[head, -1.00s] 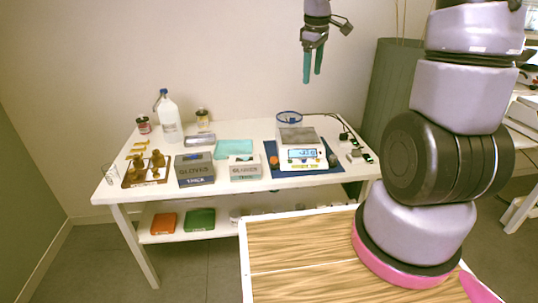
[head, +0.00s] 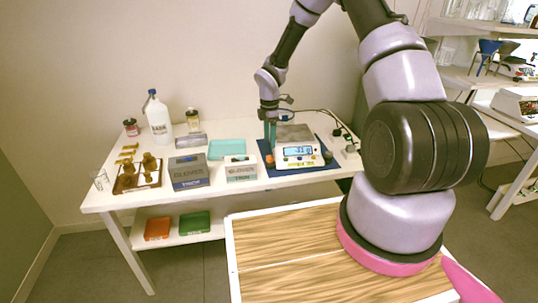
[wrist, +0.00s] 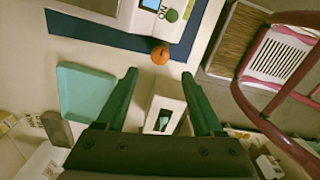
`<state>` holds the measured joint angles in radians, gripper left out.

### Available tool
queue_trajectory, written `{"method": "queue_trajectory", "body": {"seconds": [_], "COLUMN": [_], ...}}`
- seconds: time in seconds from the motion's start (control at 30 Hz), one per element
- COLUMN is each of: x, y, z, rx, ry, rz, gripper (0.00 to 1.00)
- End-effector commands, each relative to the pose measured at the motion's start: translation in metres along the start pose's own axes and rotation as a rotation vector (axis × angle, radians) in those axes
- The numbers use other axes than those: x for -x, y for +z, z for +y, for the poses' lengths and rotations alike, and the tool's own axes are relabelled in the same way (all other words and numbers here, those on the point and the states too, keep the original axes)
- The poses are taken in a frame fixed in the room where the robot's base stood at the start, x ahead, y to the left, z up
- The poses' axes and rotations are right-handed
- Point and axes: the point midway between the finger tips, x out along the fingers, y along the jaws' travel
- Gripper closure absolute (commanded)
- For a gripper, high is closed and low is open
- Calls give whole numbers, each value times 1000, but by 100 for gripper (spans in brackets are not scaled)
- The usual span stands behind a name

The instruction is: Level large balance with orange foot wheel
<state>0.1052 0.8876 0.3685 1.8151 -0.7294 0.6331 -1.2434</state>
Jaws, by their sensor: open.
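The large balance (head: 296,147), white with a metal pan and lit display, stands on a blue mat (head: 266,155) at the right part of the white table. Its orange foot wheel (head: 270,161) is at the front left corner. The wheel shows whole in the wrist view (wrist: 160,55) as an orange ball beside the balance's edge (wrist: 145,24). My gripper (head: 271,138) points down at the balance's left side, above the wheel. In the wrist view its teal fingers (wrist: 159,77) are apart and empty, with the wheel between and beyond their tips, not held.
A white bottle (head: 158,122) and a rack of brass weights (head: 138,174) are further left. A wooden-topped surface (head: 290,245) is in front.

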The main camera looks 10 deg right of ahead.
Motion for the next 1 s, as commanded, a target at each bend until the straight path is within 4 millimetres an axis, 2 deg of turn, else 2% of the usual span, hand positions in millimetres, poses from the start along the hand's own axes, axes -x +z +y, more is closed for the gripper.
{"method": "queue_trajectory", "body": {"seconds": [0.03, 0.2, 0.4, 0.57, 0.8, 0.87, 0.9, 1.0], "x": [-12, -44, -70, -77, -78, -78, -78, -77], "y": [0, 0, 0, 0, 0, 0, 0, 0], "z": [-1, 0, 0, 0, 0, 0, 0, 0], "rx": [1, 0, -1, -3, -3, -3, -3, -3], "ry": [-3, -2, -1, 0, 1, 1, 1, 1], "rz": [0, 0, 0, -1, -1, -1, -1, -1], "gripper": [31, 31, 31, 31, 31, 50, 65, 100]}}
